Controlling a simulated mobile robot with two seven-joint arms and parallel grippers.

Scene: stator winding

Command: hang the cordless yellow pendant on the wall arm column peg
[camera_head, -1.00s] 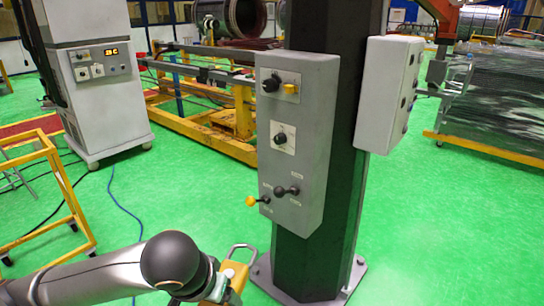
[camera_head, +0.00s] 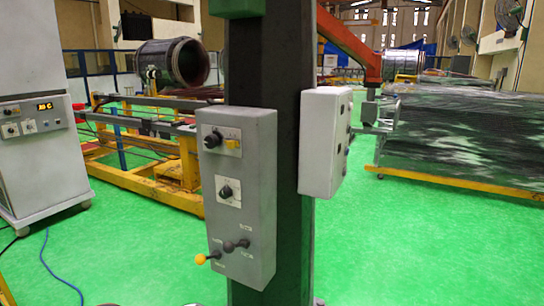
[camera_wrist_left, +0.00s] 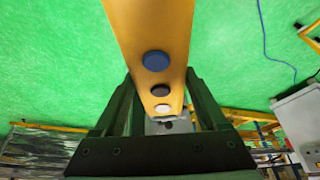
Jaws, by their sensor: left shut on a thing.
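The yellow pendant (camera_wrist_left: 146,30) fills the upper middle of the left wrist view, with a blue, a dark and a white button along its face. No cord shows on its visible part. My left gripper (camera_wrist_left: 160,82) is shut on it, one dark finger on each side. The dark column (camera_head: 266,62) stands upright in the middle of the head view. A grey control box on its front (camera_head: 242,205) carries knobs, a dark-knobbed lever (camera_head: 236,245) and a yellow-tipped lever (camera_head: 203,259). I cannot make out which part is the peg. My right gripper is not in view.
A pale box (camera_head: 322,140) sits on the column's right side. A green part (camera_head: 237,8) shows high on the column. A grey cabinet (camera_head: 33,150) and yellow frame (camera_head: 150,185) stand left and behind. The green floor (camera_head: 420,245) at right is open.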

